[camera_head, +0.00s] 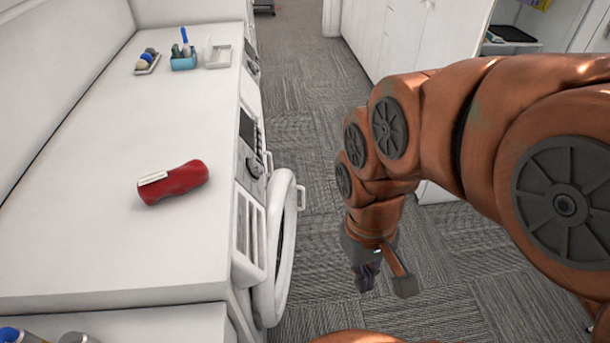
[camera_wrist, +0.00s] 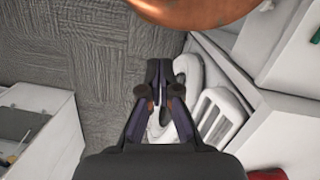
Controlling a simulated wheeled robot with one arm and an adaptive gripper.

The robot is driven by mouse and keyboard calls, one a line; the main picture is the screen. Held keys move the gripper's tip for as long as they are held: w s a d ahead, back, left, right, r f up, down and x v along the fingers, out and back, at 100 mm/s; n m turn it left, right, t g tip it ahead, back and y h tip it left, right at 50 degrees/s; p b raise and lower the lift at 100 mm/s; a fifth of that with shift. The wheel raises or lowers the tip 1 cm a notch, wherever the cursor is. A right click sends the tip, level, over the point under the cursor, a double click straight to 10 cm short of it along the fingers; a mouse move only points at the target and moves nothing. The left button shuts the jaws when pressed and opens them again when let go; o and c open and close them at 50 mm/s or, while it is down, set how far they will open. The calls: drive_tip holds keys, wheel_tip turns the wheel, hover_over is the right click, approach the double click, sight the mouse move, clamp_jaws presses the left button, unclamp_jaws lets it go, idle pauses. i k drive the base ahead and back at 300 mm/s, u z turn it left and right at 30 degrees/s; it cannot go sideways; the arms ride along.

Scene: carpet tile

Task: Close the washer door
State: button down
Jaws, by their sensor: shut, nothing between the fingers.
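The washer (camera_head: 247,225) is built into the white counter on the left in the head view. Its round white door (camera_head: 283,262) stands ajar, swung out a little from the washer front over the floor. A small handle (camera_head: 301,197) shows on its outer side. My gripper (camera_head: 368,280) is to the right of the door, pointing down, apart from it in the head view. In the wrist view my gripper (camera_wrist: 161,72) is shut and empty, and part of the white door (camera_wrist: 188,68) shows just right of and behind the fingers.
A red bottle (camera_head: 172,183) lies on the white counter (camera_head: 90,220). Farther back stand a blue holder (camera_head: 183,60), a white tray (camera_head: 218,54) and a small dish with balls (camera_head: 147,62).

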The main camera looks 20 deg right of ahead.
sight(269, 299)
drive_tip(key=z, duration=1.7)
drive_tip(key=i, duration=0.85)
drive_tip(key=u, duration=3.15)
